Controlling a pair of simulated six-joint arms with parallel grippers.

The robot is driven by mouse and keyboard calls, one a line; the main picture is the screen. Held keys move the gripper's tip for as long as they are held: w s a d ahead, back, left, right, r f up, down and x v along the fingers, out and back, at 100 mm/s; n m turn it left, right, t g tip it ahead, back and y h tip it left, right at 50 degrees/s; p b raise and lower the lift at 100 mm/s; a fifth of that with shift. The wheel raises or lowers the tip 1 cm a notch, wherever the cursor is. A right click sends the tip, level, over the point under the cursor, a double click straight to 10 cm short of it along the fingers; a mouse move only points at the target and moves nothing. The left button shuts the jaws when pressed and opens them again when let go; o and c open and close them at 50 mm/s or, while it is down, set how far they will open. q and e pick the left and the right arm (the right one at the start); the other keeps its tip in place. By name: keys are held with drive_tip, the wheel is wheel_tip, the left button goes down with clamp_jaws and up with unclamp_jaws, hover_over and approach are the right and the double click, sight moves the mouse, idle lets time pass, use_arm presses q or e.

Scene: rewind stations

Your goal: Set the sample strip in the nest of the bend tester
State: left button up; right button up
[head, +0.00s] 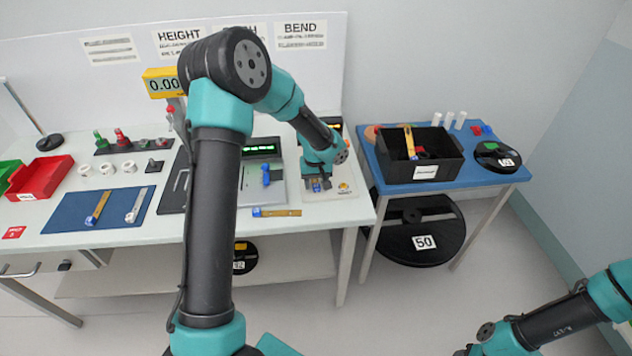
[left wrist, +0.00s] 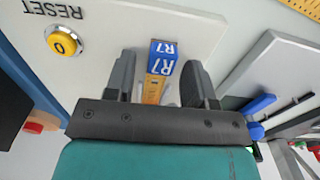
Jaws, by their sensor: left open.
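The bend tester (head: 350,190) is a pale plate at the right end of the bench, below the BEND sign. A sample strip with a blue R7 end (left wrist: 163,57) and a tan body lies at the plate; its blue end also shows in the head view (head: 317,187). My left gripper (left wrist: 158,76) is open, with one finger on each side of the strip. The gripper body hides the strip's far part and the nest, so I cannot tell how it is seated. My right arm shows at the lower right, its fingers out of view.
A yellow RESET button (left wrist: 63,43) sits on the tester plate. Another yellow strip (head: 280,212) lies at the bench's front edge. A device with a blue lever (head: 266,174) stands to the left. A black bin (head: 440,170) stands on the blue side table.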

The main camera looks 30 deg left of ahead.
use_arm(q)
wheel_tip(320, 180, up, 12)
drive_tip(key=shift+r, duration=0.2)
idle(0.5)
idle(0.5)
drive_tip(key=s+d+f+m+t+h, duration=0.1)
drive_tip(key=s+d+f+m+h, duration=0.2)
drive_tip(key=d+f, duration=0.4)
drive_tip(key=s+d+f+m+t+h, duration=0.15)
drive_tip(key=s+d+f, duration=0.3)
drive_tip(key=d, duration=0.55)
drive_tip(key=s+a+f+g, duration=0.1)
drive_tip(key=s+f, duration=0.6)
drive_tip(key=f, duration=0.2)
drive_tip(key=s+a+f+m, duration=0.1)
drive_tip(key=s+a+f, duration=0.1)
drive_tip(key=s+f, duration=0.6)
drive_tip(key=shift+s+a+f+g+y, duration=0.3)
drive_tip(key=shift+f+g+y, duration=0.05)
drive_tip(key=shift+f, duration=0.2)
drive_tip(key=shift+a, duration=0.1)
